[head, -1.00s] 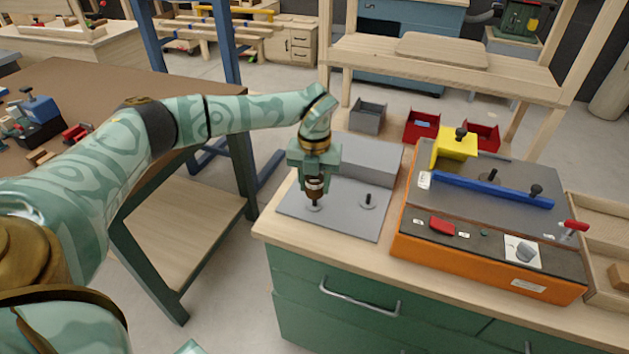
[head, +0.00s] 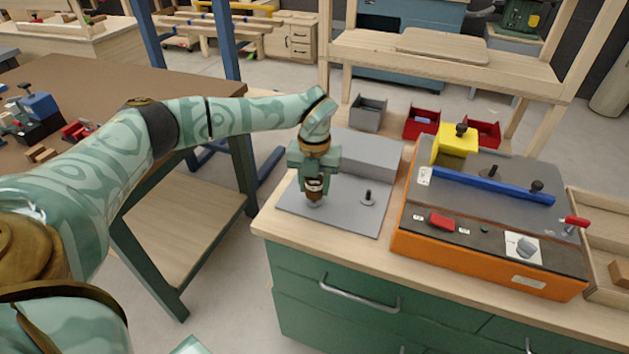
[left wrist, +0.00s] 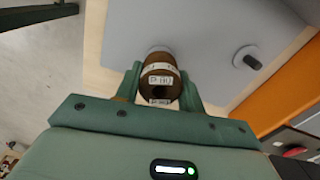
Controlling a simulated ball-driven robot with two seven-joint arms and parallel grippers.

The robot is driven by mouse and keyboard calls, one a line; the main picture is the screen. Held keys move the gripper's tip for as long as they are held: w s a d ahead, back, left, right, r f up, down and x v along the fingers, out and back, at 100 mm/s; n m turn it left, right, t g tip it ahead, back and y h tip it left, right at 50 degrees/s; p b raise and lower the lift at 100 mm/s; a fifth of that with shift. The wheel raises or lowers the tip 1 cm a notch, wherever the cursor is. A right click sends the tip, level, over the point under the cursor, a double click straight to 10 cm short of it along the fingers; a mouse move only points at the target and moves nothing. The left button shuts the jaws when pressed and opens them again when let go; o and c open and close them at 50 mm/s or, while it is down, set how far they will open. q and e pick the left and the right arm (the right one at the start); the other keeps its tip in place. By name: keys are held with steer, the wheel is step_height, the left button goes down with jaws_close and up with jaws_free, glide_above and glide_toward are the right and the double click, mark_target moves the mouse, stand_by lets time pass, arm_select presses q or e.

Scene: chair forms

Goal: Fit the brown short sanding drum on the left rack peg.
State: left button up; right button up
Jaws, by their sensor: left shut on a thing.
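My left gripper (head: 314,184) points down over the left part of the grey rack plate (head: 345,221) and is shut on the brown sanding drum (head: 314,195). The drum is upright, with its lower end at the left peg's place; the left peg itself is hidden by the drum and fingers. In the left wrist view the drum (left wrist: 160,72), with a pale printed label, sits between the fingers (left wrist: 160,88). A pale round base edge shows just beyond it. The right rack peg (head: 368,196) stands bare, also in the left wrist view (left wrist: 246,57). My right gripper is not in view.
A grey block (head: 365,154) stands right behind the plate. To the right is an orange machine (head: 480,257) with a blue bar (head: 490,190) and a yellow block (head: 456,143). Red bins and a grey bin (head: 368,114) stand behind. The brown table (head: 75,85) is at left.

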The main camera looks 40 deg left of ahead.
arm_select(q)
steer(key=shift+f, duration=1.05)
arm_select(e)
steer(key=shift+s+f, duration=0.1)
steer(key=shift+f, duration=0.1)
arm_select(q)
steer(key=o, duration=1.6)
steer(key=shift+r, duration=0.15)
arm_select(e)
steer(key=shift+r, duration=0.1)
arm_select(q)
step_height(320, 180, up, 7)
steer(key=p, duration=0.5)
steer(key=shift+p, duration=0.3)
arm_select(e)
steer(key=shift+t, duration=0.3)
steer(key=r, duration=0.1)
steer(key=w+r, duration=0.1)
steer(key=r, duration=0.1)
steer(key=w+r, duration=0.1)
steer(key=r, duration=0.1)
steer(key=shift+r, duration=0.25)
arm_select(q)
steer(key=shift+s+f, duration=0.1)
steer(key=shift+f, duration=0.1)
